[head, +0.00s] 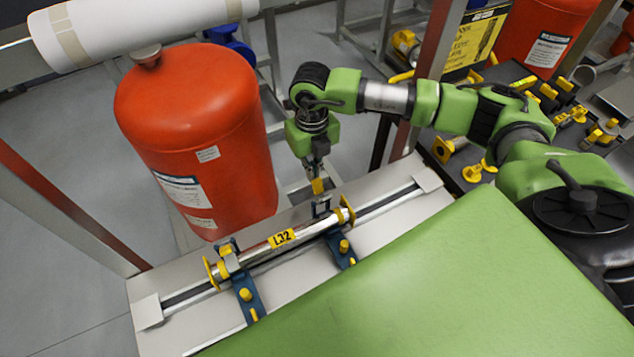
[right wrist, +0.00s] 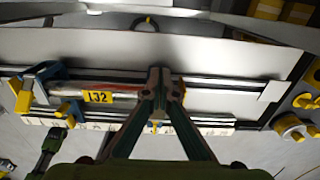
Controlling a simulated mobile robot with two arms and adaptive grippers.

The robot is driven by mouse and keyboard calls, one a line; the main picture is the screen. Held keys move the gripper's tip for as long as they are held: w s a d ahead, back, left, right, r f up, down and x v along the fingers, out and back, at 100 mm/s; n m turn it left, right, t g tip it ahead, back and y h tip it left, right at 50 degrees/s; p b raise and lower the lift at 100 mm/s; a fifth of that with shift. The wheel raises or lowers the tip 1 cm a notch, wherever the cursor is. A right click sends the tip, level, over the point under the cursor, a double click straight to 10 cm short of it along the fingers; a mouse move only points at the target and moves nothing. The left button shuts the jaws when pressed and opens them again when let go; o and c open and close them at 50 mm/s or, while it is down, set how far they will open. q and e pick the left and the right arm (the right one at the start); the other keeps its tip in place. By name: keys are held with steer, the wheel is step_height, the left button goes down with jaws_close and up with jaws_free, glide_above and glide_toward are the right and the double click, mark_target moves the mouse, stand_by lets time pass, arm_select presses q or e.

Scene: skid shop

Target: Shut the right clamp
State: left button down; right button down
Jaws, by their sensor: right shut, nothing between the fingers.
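A shiny pipe (head: 290,236) with a yellow L32 label and yellow flanges at its ends lies across two blue clamps. The left clamp (head: 247,297) has a blue arm across the pipe near its left end. The right clamp (head: 343,250) has a blue base with a yellow knob on the near side; a blue-grey part stands up beyond the pipe. My right gripper (head: 318,187) points down there, shut and empty, close to a yellow piece; I cannot tell whether they touch. In the right wrist view, its fingers (right wrist: 160,88) hide most of the right clamp. My left gripper is not in view.
The pipe fixture sits on a pale slotted bench plate (head: 385,232). A green panel (head: 450,280) fills the near right. A large orange tank (head: 195,130) stands behind left, below a white roll (head: 140,25). Yellow fittings (head: 472,172) lie on a dark table at right.

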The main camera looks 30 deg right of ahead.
steer(key=shift+s+a, duration=0.1)
steer(key=shift+s, duration=1.15)
steer(key=shift+w+r+p, duration=0.15)
steer(key=shift+r+p, duration=0.5)
steer(key=shift+r, duration=0.55)
steer(key=shift+w+r+p, duration=0.2)
steer(key=shift+r+p, duration=0.5)
steer(key=shift+r, duration=0.45)
steer(key=shift+w+r+p, duration=0.15)
steer(key=shift+r+p, duration=0.5)
steer(key=shift+r, duration=0.55)
